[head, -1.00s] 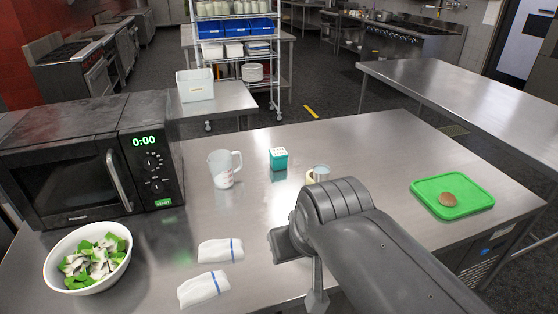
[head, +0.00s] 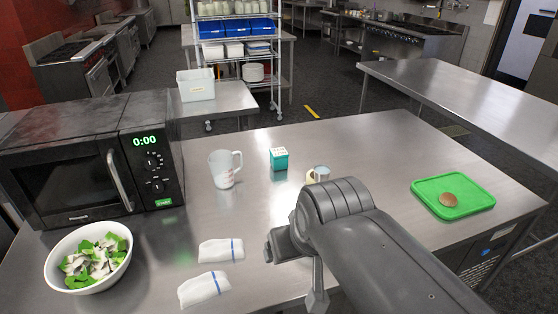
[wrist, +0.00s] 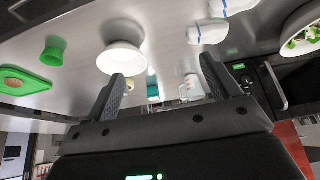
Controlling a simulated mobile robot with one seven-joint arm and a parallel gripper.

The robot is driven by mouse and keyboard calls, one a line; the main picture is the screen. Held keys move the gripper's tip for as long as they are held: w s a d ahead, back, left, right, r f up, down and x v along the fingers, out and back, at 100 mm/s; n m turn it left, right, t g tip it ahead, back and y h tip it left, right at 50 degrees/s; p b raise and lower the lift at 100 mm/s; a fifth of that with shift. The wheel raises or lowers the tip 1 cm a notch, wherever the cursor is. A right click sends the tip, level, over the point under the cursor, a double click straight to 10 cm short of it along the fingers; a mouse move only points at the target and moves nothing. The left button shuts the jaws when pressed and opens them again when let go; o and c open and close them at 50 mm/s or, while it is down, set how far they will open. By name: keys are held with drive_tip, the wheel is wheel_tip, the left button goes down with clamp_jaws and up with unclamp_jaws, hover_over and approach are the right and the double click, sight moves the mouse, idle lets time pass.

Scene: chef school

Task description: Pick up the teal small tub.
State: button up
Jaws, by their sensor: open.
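In the head view my arm hides most of the gripper, which is on the near side of the table, apart from the tub.
A metal-and-cream cup (head: 319,173) stands just right of the tub. A white bowl (wrist: 121,60) and a green cup (wrist: 53,48) show in the wrist view. Two folded cloths (head: 220,250), a salad bowl (head: 88,258), a microwave (head: 75,165) and a green board (head: 452,208) with a bun lie around.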

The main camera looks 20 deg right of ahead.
drive_tip(key=w+d+r, duration=0.1)
drive_tip(key=w+r, duration=0.3)
drive_tip(key=w, duration=0.9)
drive_tip(key=t, duration=0.1)
hover_over(281, 155)
drive_tip(key=s, duration=0.4)
wheel_tip(281, 155, down, 15)
drive_tip(key=x, duration=0.5)
drive_tip(key=shift+w, duration=0.15)
drive_tip(key=shift+x, duration=2.95)
drive_tip(key=shift+w+r, duration=0.1)
drive_tip(key=shift+w, duration=0.05)
drive_tip(key=shift+c, duration=0.2)
drive_tip(key=c, duration=1.1)
drive_tip(key=shift+c, duration=0.2)
